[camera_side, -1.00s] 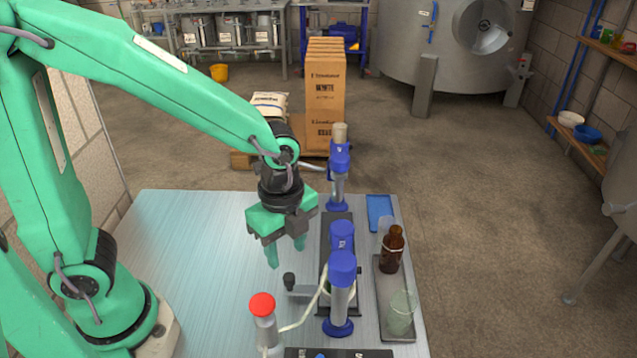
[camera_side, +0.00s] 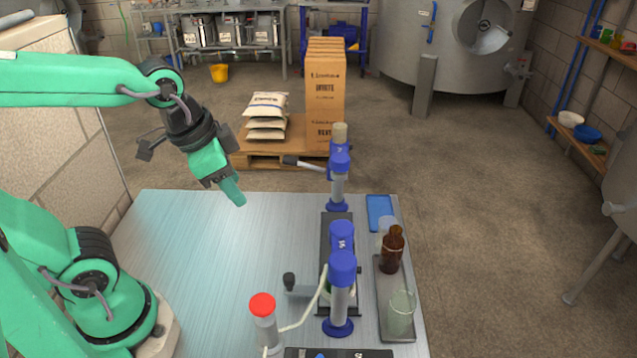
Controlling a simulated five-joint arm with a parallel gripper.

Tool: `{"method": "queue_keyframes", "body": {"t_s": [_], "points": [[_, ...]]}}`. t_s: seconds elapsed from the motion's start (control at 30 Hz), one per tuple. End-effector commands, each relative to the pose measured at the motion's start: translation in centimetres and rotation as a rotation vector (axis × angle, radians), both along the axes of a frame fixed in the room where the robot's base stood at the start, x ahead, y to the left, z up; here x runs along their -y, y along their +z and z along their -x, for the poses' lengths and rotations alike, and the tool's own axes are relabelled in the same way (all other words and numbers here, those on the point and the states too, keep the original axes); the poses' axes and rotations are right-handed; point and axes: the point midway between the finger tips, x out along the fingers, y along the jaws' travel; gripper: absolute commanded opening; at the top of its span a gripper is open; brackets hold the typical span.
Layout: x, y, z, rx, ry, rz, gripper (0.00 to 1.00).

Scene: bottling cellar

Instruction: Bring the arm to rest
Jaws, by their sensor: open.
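My gripper (camera_side: 237,198) is at the end of my green arm, above the back left part of the metal table (camera_side: 190,260). It is tilted, its green fingers pointing down and to the right. It is open, and nothing shows between its fingers. It is apart from the items on the table, which stand to its right. The gap between the fingers is hard to see from this side.
Blue-and-grey stands (camera_side: 339,290), a red-capped bottle (camera_side: 264,318), a brown bottle (camera_side: 392,250), a glass beaker (camera_side: 401,312) and a blue tray (camera_side: 380,213) occupy the table's right half. Behind stands a pallet (camera_side: 270,153) with sacks and boxes.

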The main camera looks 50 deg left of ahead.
Motion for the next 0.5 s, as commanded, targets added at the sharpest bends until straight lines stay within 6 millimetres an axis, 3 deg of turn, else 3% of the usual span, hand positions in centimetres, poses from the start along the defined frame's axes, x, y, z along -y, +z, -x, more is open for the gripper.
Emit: {"method": "queue_keyframes", "body": {"t_s": [0.2, 0.5], "points": [[-1.8, 1.7, 1.6, 0.085, 0.26, 0.088, 0.43], [-2.5, 2.2, 2.3, 0.117, 0.371, 0.131, 0.43]]}}
